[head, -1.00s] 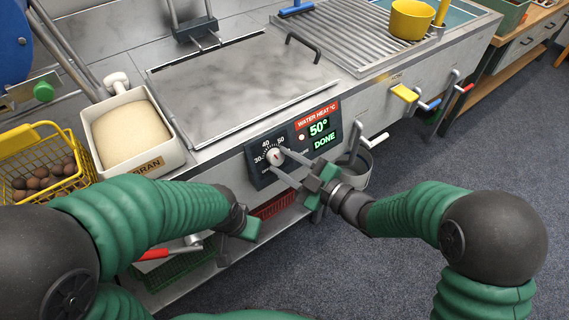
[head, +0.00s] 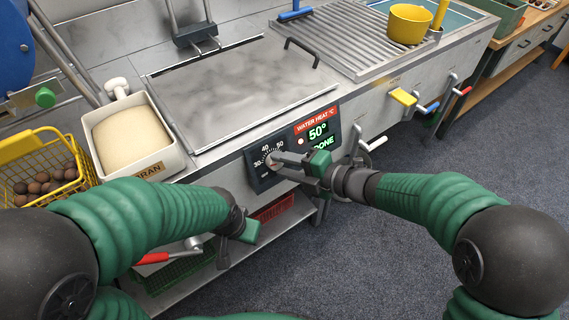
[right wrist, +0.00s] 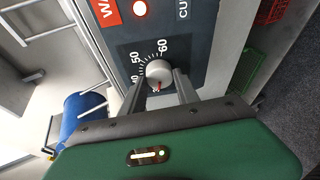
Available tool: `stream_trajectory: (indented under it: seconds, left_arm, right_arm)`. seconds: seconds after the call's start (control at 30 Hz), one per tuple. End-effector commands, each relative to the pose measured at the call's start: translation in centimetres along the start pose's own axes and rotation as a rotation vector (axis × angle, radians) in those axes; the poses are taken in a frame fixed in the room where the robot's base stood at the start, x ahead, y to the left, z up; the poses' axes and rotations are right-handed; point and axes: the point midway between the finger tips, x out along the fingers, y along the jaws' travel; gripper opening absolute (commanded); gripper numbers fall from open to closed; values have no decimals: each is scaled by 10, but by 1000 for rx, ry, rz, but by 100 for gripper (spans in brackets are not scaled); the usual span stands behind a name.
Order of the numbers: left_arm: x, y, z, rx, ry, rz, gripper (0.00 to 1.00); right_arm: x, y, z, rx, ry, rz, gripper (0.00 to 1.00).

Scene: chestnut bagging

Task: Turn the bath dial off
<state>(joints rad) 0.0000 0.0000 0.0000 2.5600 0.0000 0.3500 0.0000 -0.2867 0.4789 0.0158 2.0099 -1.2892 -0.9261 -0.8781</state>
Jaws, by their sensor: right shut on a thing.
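The bath dial (head: 268,161) is a round grey knob on the dark control panel (head: 257,180) at the front of the bath. My right gripper (head: 277,161) has its two fingers on the knob and is shut on it. In the right wrist view the dial (right wrist: 159,72) sits between the fingertips, with its red mark toward my gripper's palm. The scale around it shows 50 and 60.
The bath's steel lid (head: 240,90) is closed. A bran box (head: 166,160) and a yellow basket (head: 75,140) of chestnuts stand at left. A red crate (head: 272,208) is on the shelf below.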

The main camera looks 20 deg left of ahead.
Motion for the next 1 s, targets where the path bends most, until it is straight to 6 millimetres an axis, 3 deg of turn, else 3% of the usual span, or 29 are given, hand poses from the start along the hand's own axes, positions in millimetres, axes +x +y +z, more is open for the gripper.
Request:
stream_trajectory:
  seconds: [1.0]
  left_arm:
    - [11, 0, 3, 0, 0, 0, 0]
  right_arm:
    - [2, -3, -5, -840, -14, -300, 0]
